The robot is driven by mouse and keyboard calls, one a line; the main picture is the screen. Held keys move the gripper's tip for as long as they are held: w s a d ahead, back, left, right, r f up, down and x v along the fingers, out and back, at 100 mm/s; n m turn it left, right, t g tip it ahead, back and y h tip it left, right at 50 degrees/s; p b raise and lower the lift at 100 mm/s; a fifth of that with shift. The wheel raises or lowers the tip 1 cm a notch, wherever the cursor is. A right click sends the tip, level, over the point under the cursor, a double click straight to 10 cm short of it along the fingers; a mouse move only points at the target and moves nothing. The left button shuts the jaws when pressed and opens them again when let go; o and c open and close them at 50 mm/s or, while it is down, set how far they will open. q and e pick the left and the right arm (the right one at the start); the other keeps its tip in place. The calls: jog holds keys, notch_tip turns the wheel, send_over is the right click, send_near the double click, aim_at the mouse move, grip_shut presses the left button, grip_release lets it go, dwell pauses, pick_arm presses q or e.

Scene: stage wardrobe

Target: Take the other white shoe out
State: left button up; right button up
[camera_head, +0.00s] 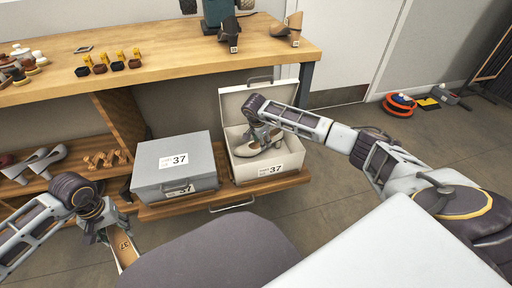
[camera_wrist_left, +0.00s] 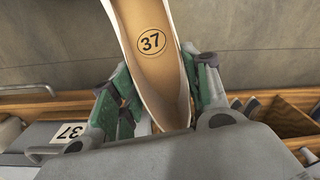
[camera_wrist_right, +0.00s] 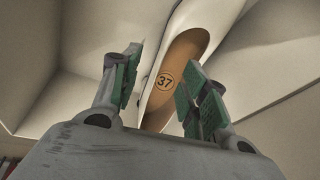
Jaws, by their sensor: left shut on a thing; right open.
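The white shoe (camera_head: 248,150) lies in the open white box (camera_head: 236,174), whose lid stands up at the back. My right gripper (camera_head: 262,138) is open, low inside the box at this shoe. In the right wrist view the shoe (camera_wrist_right: 184,52), its tan insole marked 37, reaches in between the spread fingers (camera_wrist_right: 160,95); I cannot tell whether they touch it. My left gripper (camera_head: 106,232) is shut on another white shoe (camera_head: 124,249), also marked 37. In the left wrist view that shoe (camera_wrist_left: 150,40) sits between the green pads (camera_wrist_left: 160,95), clear of the boxes.
A closed grey box (camera_head: 172,152) labelled 37 stands left of the white box on a pulled-out wooden drawer (camera_head: 240,194). Heeled shoes (camera_head: 45,160) sit on the left shelf. Floor (camera_head: 350,190) is open at right.

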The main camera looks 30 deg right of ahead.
pick_arm(q)
jog(key=shift+f+b, duration=0.95)
jog(key=shift+f, duration=0.05)
pick_arm(e)
jog(key=shift+w+f, duration=0.2)
jog(key=shift+f, duration=0.55)
jog(key=shift+w+f, duration=0.15)
jog(key=shift+f, duration=0.55)
pick_arm(q)
jog(key=shift+f+b, duration=0.45)
pick_arm(e)
jog(key=shift+x, duration=1)
grip_shut()
